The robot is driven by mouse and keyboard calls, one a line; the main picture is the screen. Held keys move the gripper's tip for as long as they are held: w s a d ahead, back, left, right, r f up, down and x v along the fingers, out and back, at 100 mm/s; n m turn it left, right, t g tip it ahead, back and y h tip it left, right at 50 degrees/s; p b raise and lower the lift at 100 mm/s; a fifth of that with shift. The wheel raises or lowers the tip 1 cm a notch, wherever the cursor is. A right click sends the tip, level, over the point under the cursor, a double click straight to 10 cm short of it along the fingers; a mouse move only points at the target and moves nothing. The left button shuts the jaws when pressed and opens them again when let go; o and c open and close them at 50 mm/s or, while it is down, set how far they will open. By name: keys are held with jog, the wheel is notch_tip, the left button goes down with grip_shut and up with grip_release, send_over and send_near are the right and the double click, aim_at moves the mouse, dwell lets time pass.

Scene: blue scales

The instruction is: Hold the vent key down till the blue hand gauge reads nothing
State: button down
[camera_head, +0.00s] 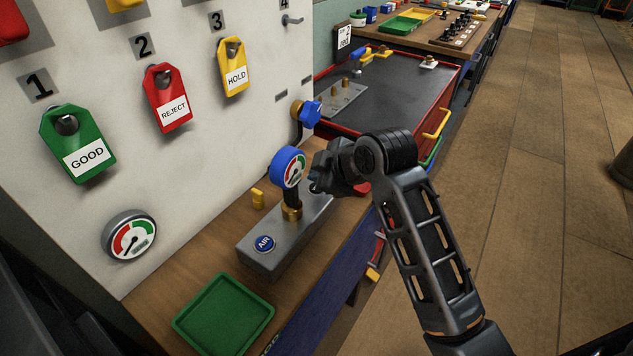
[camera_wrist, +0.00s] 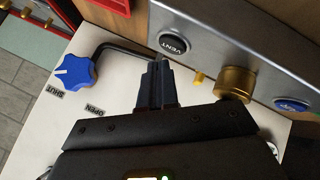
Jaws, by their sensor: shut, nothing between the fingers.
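The blue-rimmed hand gauge (camera_head: 288,167) stands on a brass fitting (camera_head: 291,209) on a grey block (camera_head: 252,249). Its face has green and red bands; the needle is too small to read. In the head view my gripper (camera_head: 316,186) is right of the gauge and the VENT key is hidden.
A blue AIR key (camera_head: 264,243) is at the block's near end. A blue valve knob (camera_head: 307,113) is behind, with SHUT and OPEN labels in the wrist view. A green tray (camera_head: 224,314) lies in front. A round wall gauge (camera_head: 130,236) and hanging tags are at left.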

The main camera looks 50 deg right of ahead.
jog(key=shift+r, duration=0.1)
notch_tip(320, 180, up, 3)
jog(key=p, duration=0.3)
jog(key=shift+r+p, duration=0.3)
jog(key=shift+r, duration=0.65)
jog(key=shift+f, duration=0.1)
